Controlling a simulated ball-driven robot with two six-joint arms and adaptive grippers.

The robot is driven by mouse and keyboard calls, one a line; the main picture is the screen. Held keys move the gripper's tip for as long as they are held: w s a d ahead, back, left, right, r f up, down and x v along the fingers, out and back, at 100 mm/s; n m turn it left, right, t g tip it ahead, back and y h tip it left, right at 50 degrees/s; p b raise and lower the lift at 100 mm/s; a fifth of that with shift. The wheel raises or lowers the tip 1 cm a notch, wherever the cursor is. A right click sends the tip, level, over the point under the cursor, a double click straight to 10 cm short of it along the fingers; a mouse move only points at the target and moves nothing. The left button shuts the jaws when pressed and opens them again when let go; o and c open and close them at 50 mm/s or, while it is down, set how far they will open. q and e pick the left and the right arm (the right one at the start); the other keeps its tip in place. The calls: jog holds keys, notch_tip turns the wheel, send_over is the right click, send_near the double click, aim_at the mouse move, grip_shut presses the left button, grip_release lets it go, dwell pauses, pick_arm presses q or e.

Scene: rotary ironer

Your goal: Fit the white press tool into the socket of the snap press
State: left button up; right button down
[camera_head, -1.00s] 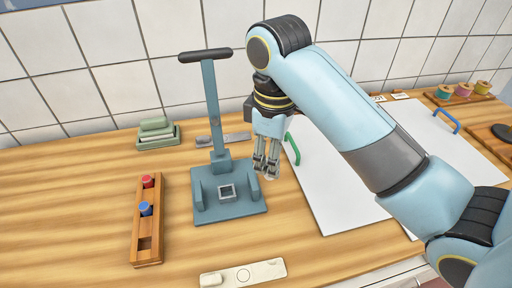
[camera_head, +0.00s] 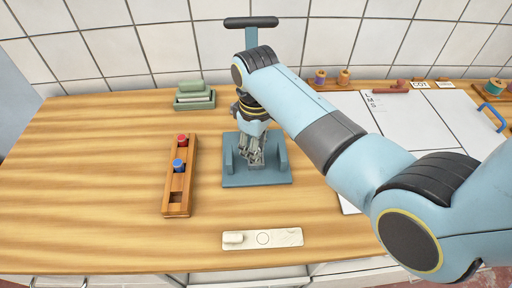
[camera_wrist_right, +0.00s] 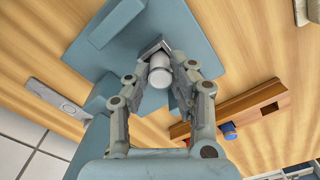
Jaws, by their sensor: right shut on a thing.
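My right gripper (camera_head: 256,164) is shut on the white press tool (camera_wrist_right: 160,72), a short white cylinder between the fingertips in the wrist view. The blue-grey snap press (camera_head: 236,180) stands on the table, and its plate also shows in the wrist view (camera_wrist_right: 195,42). The gripper is over the middle of the plate. A grey rim of the socket (camera_wrist_right: 153,47) shows just beside the tool's end; I cannot tell whether the tool is inside it. In the head view the gripper hides tool and socket. My left gripper is not in view.
A wooden rack (camera_head: 178,208) left of the press holds a red tool (camera_head: 183,140) and a blue tool (camera_head: 179,165), with one empty slot. A pale strip (camera_head: 284,238) lies in front. Green blocks on a tray (camera_head: 195,103) stand behind. The left table is clear.

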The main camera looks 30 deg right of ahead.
jog(key=shift+f, duration=0.45)
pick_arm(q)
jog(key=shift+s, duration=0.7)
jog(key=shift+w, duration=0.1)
pick_arm(e)
jog(key=shift+f, duration=0.1)
jog(key=c, duration=1.1)
grip_release()
jog(key=shift+c, duration=0.2)
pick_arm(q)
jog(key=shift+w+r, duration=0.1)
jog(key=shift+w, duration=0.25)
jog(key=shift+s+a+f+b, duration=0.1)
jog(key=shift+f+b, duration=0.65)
pick_arm(e)
notch_tip(320, 180, up, 12)
